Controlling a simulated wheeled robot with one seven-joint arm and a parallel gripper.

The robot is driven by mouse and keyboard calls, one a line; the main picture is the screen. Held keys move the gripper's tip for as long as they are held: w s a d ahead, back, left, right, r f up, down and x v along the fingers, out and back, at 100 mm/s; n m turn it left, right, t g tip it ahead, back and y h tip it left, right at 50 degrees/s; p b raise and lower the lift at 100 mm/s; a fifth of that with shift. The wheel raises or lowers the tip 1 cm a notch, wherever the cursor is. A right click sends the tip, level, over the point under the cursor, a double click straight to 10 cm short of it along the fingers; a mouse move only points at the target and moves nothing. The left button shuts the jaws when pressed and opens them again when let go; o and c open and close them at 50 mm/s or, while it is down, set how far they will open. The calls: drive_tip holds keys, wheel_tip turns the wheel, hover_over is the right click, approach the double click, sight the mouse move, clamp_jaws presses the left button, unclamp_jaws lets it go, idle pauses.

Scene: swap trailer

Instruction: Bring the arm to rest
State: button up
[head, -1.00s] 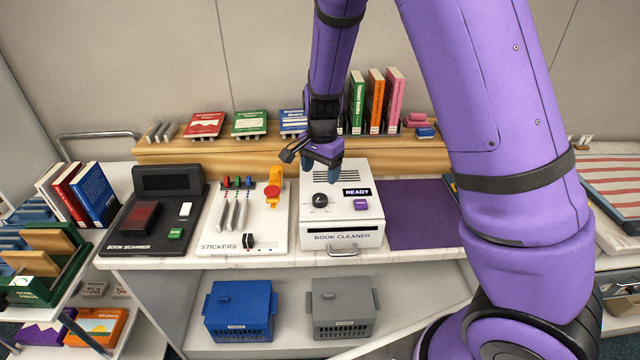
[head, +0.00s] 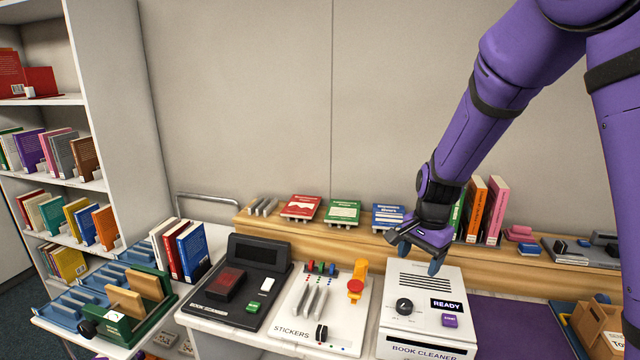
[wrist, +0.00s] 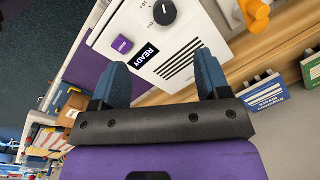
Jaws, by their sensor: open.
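My purple arm reaches down from the upper right in the head view. My gripper (head: 418,257) hangs above the back of the white book cleaner (head: 420,328), in front of the wooden ledge. In the wrist view my gripper (wrist: 163,80) shows two blue fingers spread apart with nothing between them. Below them lies the top of the book cleaner (wrist: 195,20), with its vents, READY display, purple button and dark knob.
A sticker board (head: 303,327) with an orange stamp and a black book scanner (head: 215,312) stand left of the cleaner. Upright books (head: 485,210) stand on the ledge (head: 560,257). A bookshelf (head: 125,95) stands at left. A purple mat (head: 515,325) lies right of the cleaner, largely clear.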

drive_tip(key=s+d+r+n+t, duration=0.2)
drive_tip(key=s+r+n, duration=0.3)
drive_tip(key=s+r, duration=0.5)
drive_tip(key=s+d+r+n+t, duration=0.2)
drive_tip(key=s+d+r+n, duration=0.2)
drive_tip(key=s+r, duration=0.7)
drive_tip(key=s+n, duration=0.1)
drive_tip(key=s, duration=0.5)
drive_tip(key=shift+s+d+t+h, duration=0.15)
drive_tip(key=shift+t+h, duration=0.15)
drive_tip(key=shift+h, duration=0.1)
drive_tip(key=shift+r, duration=0.1)
drive_tip(key=shift+c, duration=0.4)
